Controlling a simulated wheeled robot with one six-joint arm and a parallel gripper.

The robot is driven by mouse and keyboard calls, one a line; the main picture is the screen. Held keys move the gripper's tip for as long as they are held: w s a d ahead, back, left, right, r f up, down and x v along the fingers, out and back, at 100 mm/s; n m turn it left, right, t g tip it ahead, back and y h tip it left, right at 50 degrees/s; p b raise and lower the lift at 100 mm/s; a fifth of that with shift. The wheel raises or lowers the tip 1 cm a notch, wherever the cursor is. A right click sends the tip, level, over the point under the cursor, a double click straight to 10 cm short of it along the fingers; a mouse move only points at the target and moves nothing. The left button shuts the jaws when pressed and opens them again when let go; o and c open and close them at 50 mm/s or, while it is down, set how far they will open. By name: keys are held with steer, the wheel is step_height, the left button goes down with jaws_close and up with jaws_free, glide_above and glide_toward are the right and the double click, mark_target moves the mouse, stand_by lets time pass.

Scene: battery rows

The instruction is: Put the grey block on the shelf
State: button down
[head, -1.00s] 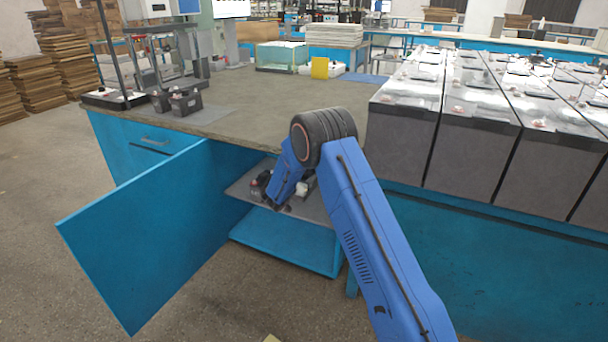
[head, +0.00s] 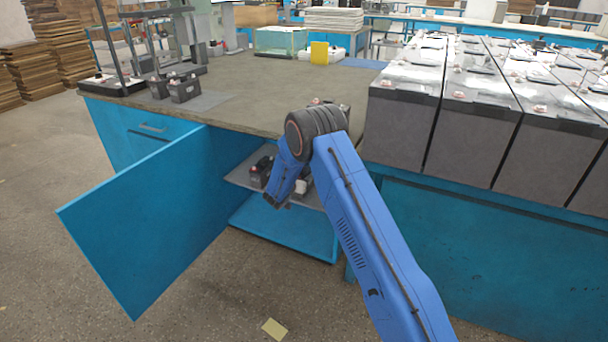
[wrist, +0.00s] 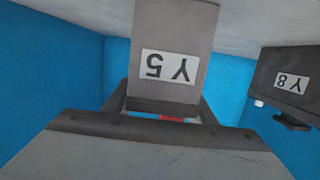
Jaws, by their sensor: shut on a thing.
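In the wrist view, which looks upside down, a grey block (wrist: 172,35) labelled Y5 with a dark band sits between the fingers of my gripper (wrist: 161,108). A bit of red shows at its banded end. The gripper is shut on it. In the head view my gripper (head: 277,199) is at the front of the open cabinet's pale shelf (head: 238,180); my arm mostly hides the block there.
A dark battery labelled Y8 (wrist: 285,80) stands beside the block; the head view shows a dark battery (head: 262,171) on the shelf, left of my gripper. The blue door (head: 140,225) stands open at left. Large batteries (head: 400,125) fill the right bench.

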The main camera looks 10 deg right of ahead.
steer(key=c, duration=0.8)
jaws_free()
steer(key=shift+r, duration=0.1)
steer(key=v, duration=1.2)
